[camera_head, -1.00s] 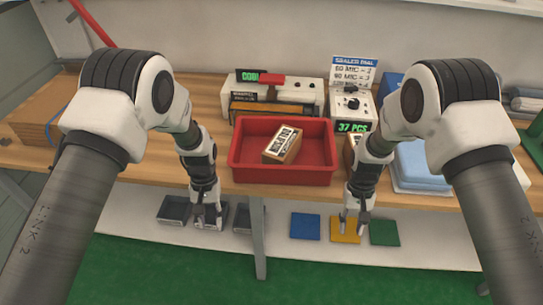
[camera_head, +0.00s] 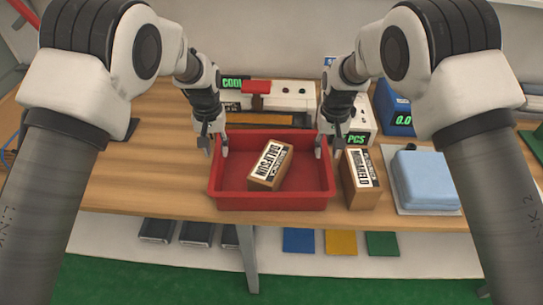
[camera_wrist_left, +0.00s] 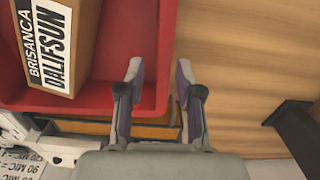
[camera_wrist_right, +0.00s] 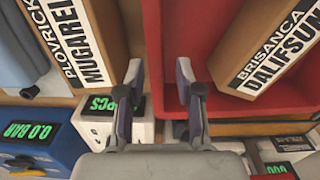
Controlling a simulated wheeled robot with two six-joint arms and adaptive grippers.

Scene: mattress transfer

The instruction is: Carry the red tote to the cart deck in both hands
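The red tote (camera_head: 272,203) stands on the wooden bench in the head view. A brown box (camera_head: 270,166) labelled Dalifsun lies tilted inside it. My left gripper (camera_head: 215,147) is at the tote's left side. In the left wrist view the tote's side wall (camera_wrist_left: 158,50) lies between its two parted fingers. My right gripper (camera_head: 328,148) is at the tote's right side. In the right wrist view the wall (camera_wrist_right: 153,45) shows between its parted fingers. Both grippers are open; I cannot tell whether any finger touches the tote. I cannot make out the cart deck in these frames.
A second brown box (camera_head: 361,180) stands close to the tote's right side. A light blue bundle (camera_head: 427,180) lies further right. The bench (camera_head: 140,170) left of the tote is mostly clear.

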